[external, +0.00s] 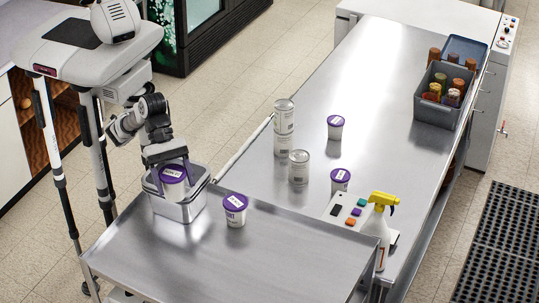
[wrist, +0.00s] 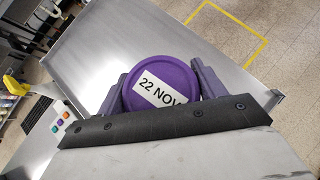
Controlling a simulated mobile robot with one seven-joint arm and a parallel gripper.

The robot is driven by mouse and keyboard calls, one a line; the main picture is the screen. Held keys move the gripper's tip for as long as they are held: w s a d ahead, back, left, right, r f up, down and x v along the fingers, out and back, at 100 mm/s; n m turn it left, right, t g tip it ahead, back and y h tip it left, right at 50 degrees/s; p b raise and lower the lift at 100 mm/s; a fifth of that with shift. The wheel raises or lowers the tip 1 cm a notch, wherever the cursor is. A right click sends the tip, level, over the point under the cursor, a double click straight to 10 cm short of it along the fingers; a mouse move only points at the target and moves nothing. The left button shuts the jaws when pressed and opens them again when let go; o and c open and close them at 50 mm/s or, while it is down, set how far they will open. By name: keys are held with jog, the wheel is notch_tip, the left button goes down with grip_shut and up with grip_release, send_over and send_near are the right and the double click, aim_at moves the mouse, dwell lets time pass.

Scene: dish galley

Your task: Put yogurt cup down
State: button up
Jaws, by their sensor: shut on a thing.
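My gripper (external: 172,166) points down and is shut on a yogurt cup (external: 173,174) with a purple lid. In the wrist view, the cup's lid (wrist: 165,82) carries a white label reading "22 NOV" and sits between the two fingers of my gripper (wrist: 162,88). In the external view, the held cup overlaps a square steel pan (external: 182,212) at the cart's left corner. I cannot tell if it is inside the pan or above it. Another purple-lidded cup (external: 235,210) stands on the cart just right of the pan.
The steel cart top (external: 270,258) is clear toward its front and right. On the counter behind stand two more purple-lidded cups (external: 335,128), several cans (external: 299,168), a block tray (external: 345,213), a yellow-topped spray bottle (external: 378,228) and a grey bin (external: 437,112) of jars.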

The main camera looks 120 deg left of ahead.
jog(key=s+d+r+m, duration=0.1)
jog(key=s+d, duration=0.4)
send_over(157, 252)
jog(key=shift+g+h, duration=0.3)
jog(key=shift+h, duration=0.1)
notch_tip(157, 252, down, 20)
jog(key=shift+a+r+p, duration=0.1)
jog(key=shift+r+p, duration=0.05)
jog(key=shift+p, duration=0.3)
jog(key=shift+f, duration=0.2)
jog(key=o, duration=1.1)
jog(key=shift+r, duration=0.1)
